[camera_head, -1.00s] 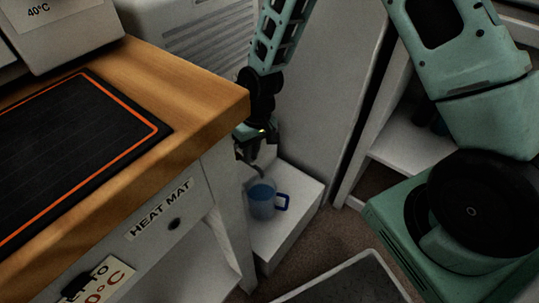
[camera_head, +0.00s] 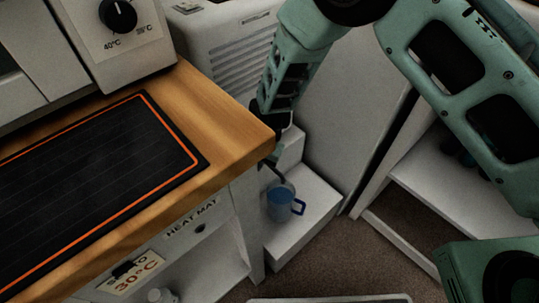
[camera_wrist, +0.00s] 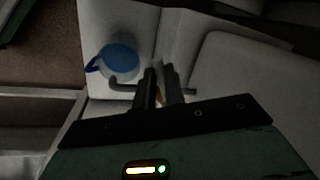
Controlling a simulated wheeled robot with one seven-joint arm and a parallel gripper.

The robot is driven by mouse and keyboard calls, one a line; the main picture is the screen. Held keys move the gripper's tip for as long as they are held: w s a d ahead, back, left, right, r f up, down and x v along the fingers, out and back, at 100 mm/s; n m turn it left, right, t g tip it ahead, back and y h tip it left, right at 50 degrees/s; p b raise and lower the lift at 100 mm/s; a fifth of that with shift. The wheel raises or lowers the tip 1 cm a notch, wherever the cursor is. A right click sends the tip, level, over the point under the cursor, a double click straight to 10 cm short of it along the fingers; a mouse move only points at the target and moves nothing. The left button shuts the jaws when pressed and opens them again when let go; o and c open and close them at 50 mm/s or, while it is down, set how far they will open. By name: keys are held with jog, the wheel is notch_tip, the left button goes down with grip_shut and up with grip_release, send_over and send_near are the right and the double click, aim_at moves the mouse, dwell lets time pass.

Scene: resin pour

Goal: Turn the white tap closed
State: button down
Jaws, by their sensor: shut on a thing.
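In the wrist view my gripper (camera_wrist: 160,72) is shut on a narrow part of the tap, which its fingers mostly hide. The tap's thin grey spout (camera_wrist: 125,87) sticks out left of the fingers, and a short grey stub (camera_wrist: 190,91) shows to their right. A clear jug (camera_head: 281,204) with blue liquid and a blue handle stands on a white step below the spout. The jug also shows in the wrist view (camera_wrist: 118,62). In the head view the bench corner and my arm hide most of my gripper. I cannot tell the tap's angle.
A wooden bench (camera_head: 228,122) with a black, orange-edged heat mat (camera_head: 100,175) fills the left. The white step (camera_head: 315,205) sits low beside it. A white shelf unit (camera_head: 420,185) stands right, and bare brown floor (camera_head: 370,250) lies in front.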

jog(key=shift+w+a+r+m+t+h+p, duration=0.2)
jog(key=shift+a+m+p, duration=0.3)
jog(key=shift+m, duration=0.35)
jog(key=shift+w+a+f+m+t+p, duration=0.15)
jog(key=shift+w+a+m+p, duration=0.15)
jog(key=shift+m+p, duration=0.45)
jog(key=shift+w+a+r+m+t+h+p, duration=0.1)
jog(key=shift+w+a+m+p, duration=0.25)
jog(key=shift+m, duration=0.65)
jog(key=c, duration=1.5)
grip_release()
jog(key=shift+s, duration=0.1)
jog(key=s+r+p, duration=0.1)
jog(key=r, duration=0.4)
jog(key=d+r+p, duration=0.1)
jog(key=r, duration=0.5)
jog(key=s+d+r+p, duration=0.1)
jog(key=r, duration=0.5)
jog(key=shift+s+d, duration=0.1)
jog(key=shift+s, duration=0.2)
